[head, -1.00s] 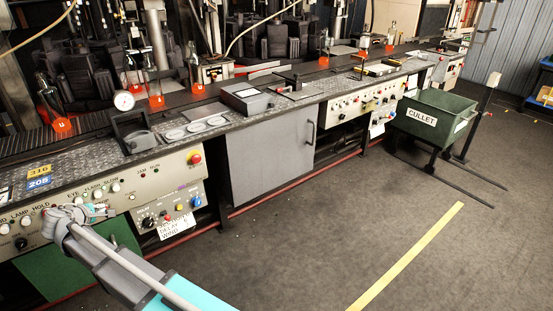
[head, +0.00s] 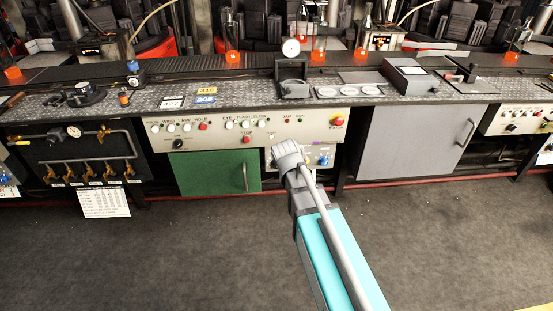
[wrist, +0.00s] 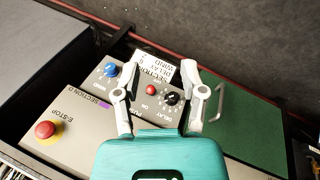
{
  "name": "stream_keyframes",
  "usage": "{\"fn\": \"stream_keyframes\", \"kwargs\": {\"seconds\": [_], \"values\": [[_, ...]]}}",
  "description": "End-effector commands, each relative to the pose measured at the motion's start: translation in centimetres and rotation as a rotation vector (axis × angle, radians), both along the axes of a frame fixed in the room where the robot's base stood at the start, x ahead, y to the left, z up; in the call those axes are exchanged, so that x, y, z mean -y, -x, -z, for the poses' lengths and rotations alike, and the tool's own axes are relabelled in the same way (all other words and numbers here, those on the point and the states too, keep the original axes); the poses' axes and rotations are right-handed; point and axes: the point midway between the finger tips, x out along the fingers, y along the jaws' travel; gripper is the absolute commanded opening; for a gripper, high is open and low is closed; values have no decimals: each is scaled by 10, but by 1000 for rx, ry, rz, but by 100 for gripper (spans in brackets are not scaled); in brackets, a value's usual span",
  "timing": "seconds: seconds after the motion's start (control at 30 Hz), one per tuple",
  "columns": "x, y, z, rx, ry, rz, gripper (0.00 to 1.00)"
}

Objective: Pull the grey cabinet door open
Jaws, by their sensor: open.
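The grey cabinet door (head: 405,142) is shut, under the counter right of centre in the head view. Its dark bar handle (head: 465,133) is upright near the door's right edge. Part of the grey door (wrist: 35,45) also shows at the upper left of the wrist view, without its handle. My gripper (head: 284,148) is left of the door, in front of the control panel (head: 325,148). In the wrist view my gripper (wrist: 152,72) has its two fingers spread, with nothing held between them. In the head view its fingertips are hard to make out.
A green door (head: 215,172) with its own handle (head: 245,177) is left of my gripper. A red emergency stop (head: 337,121) sits on the panel above. Gauges and a grey box (head: 410,78) stand on the counter. The floor (head: 440,235) in front is clear.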

Motion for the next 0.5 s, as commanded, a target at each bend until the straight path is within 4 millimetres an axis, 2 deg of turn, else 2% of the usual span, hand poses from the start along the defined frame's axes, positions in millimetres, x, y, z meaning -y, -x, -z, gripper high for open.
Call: {"fn": "stream_keyframes", "kwargs": {"seconds": [0.03,0.2,0.33,0.5], "values": [[12,27,4,-24,-52,59,54],[29,79,11,-100,-214,220,54],[33,104,13,-139,-294,297,54],[34,116,13,-162,-339,337,54]]}}
